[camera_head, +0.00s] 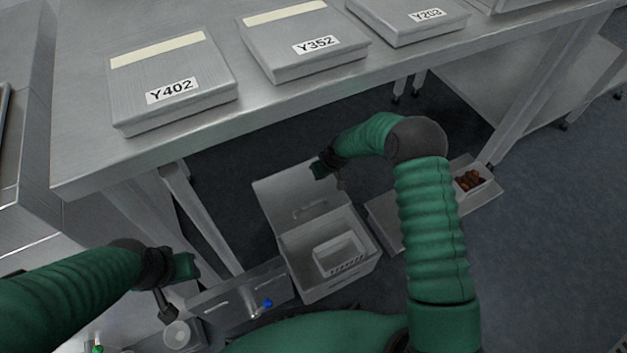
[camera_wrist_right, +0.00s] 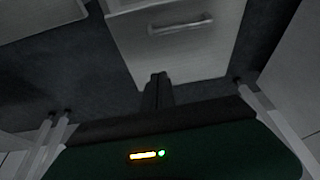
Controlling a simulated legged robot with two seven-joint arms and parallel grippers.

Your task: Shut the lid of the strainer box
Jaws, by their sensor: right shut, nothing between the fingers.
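The grey strainer box (camera_head: 340,285) stands low in front of me with its lid (camera_head: 290,192) swung up and back, open. A white slotted basket (camera_head: 340,256) sits inside the box. The lid's inner face has a bar handle, and the lid also shows in the right wrist view (camera_wrist_right: 190,57). My right gripper (camera_head: 342,184) is at the lid's upper right edge. In the right wrist view its fingers (camera_wrist_right: 157,78) are closed together and overlap the lid's free edge; contact is unclear. My left gripper (camera_head: 167,308) hangs left of the box, its fingers too small to judge.
A steel table with labelled boxes Y402 (camera_head: 170,82), Y352 (camera_head: 303,42) and Y203 (camera_head: 410,18) overhangs behind the lid. A tray (camera_head: 392,232) and a small container of dates (camera_head: 487,186) are on the right. A steel bin with a blue part (camera_head: 212,305) adjoins the left.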

